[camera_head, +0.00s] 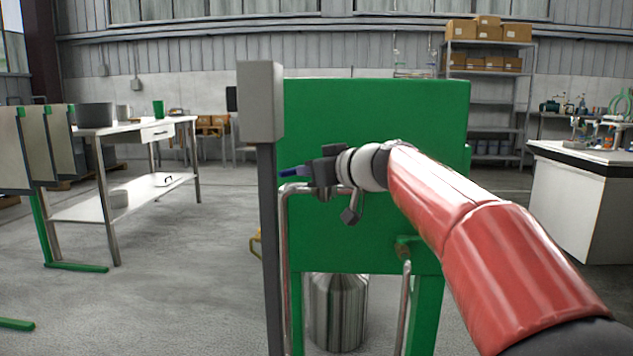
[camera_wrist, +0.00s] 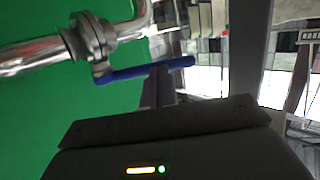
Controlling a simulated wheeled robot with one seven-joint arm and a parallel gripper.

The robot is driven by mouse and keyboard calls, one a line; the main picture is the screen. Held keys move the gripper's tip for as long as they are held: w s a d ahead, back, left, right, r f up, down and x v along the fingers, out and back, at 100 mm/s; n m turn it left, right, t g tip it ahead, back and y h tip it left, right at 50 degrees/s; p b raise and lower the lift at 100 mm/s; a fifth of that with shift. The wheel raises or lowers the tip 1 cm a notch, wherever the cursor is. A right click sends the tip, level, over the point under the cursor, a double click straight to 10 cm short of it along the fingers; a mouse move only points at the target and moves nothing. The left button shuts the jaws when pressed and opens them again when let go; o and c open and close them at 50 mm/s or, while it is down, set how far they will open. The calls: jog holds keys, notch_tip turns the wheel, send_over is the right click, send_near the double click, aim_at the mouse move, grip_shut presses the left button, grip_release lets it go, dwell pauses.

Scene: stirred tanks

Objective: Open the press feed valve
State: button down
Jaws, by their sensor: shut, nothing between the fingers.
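The press feed valve (camera_wrist: 95,38) is a metal body on a shiny pipe (camera_wrist: 30,55) in front of a green panel, seen in the wrist view. Its blue lever (camera_wrist: 130,73) points right, running roughly along the pipe in this picture. My gripper (camera_wrist: 161,74) is shut and empty, with its fingertips right at the lever's outer half; I cannot tell whether they touch it. In the head view my gripper (camera_head: 310,174) is in front of the green panel, and the blue lever (camera_head: 292,171) shows past its left side. The valve body is mostly hidden there.
A grey box (camera_head: 260,100) on a dark post stands just left of my gripper. The green panel (camera_head: 375,110) is close behind, with a bent pipe (camera_head: 284,230) below. A metal can (camera_head: 338,312) stands underneath. Open floor lies left, before a steel table (camera_head: 125,127).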

jog(key=shift+w+a+f+m+t+h+b, duration=0.1)
jog(key=shift+w+a+m+t+h+b, duration=0.3)
jog(key=shift+a, duration=0.35)
jog(key=shift+w+a+m+t+h+b, duration=0.15)
jog(key=shift+w+a+m+t+h, duration=0.25)
jog(key=shift+a, duration=0.3)
jog(key=shift+w+a, duration=0.1)
jog(key=shift+w, duration=0.05)
